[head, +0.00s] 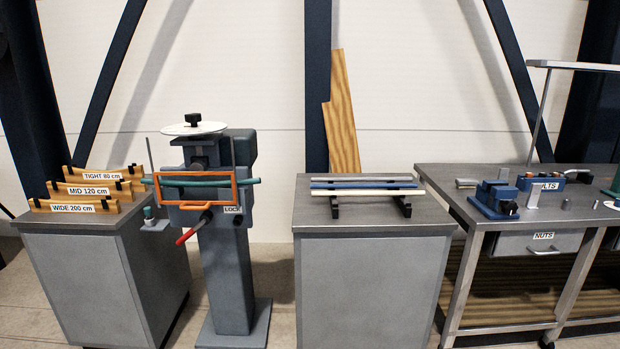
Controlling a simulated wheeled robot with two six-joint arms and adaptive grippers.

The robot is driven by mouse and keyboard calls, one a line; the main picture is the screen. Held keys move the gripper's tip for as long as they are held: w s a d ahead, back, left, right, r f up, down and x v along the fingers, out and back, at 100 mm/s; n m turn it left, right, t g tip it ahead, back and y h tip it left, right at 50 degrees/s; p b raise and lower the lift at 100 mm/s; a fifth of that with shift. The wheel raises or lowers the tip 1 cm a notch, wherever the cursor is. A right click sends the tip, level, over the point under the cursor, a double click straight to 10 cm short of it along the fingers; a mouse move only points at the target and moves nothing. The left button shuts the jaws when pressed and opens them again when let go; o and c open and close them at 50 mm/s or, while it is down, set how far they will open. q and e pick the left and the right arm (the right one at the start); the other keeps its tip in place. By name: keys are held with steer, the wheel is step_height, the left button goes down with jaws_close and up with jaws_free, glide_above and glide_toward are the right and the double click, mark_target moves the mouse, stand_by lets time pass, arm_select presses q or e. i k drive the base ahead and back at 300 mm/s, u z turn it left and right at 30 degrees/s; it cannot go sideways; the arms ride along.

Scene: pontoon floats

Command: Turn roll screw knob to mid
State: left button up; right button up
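A grey machine on a pedestal (228,270) stands left of centre in the head view. On its top is a white round disc (207,130) with a black knob (193,118) at its middle, likely the roll screw knob. The disc's markings are too small to read, so I cannot tell the setting. An orange frame (237,189) on the machine's front surrounds a green bar (188,182). A red-handled lever (192,230) hangs below it, near a LOCK label (232,210). Neither of my grippers is in view.
A left cabinet (85,270) carries wooden gauges (120,190) labelled TIGHT, MID and WIDE. A middle cabinet (365,270) holds several bars (365,185) on black rests. A workbench (450,185) with a blue vise (494,199) stands right. Floor shows between machine and middle cabinet.

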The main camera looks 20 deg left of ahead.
mark_target(192, 118)
steer(key=u, duration=0.3)
steer(key=i, duration=0.95)
steer(key=u, duration=0.35)
